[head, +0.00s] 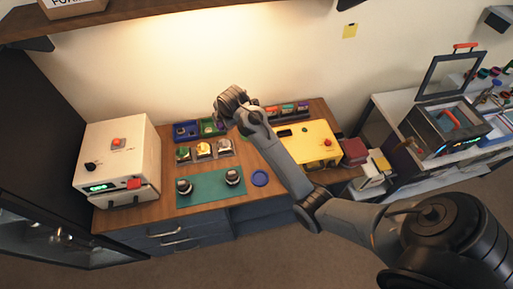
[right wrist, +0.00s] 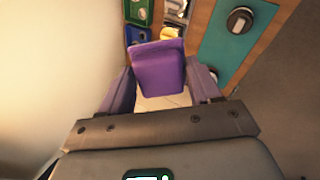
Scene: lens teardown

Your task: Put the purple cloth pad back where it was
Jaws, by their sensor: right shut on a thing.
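The purple cloth pad (right wrist: 158,68) is held between the two fingers of my right gripper (right wrist: 160,88) in the right wrist view. It stands up from the jaws, and its lower part sits between the fingers. In the head view my right gripper (head: 232,101) is raised above the back of the wooden bench (head: 255,147), near the wall; the pad cannot be made out there. My left gripper is in neither view.
Blue (head: 186,130) and green (head: 211,127) bins line the bench's back, behind several small trays (head: 203,150). A teal mat (head: 208,190) carries two dark lens parts. A white machine (head: 118,155) stands left, a yellow box (head: 312,147) right.

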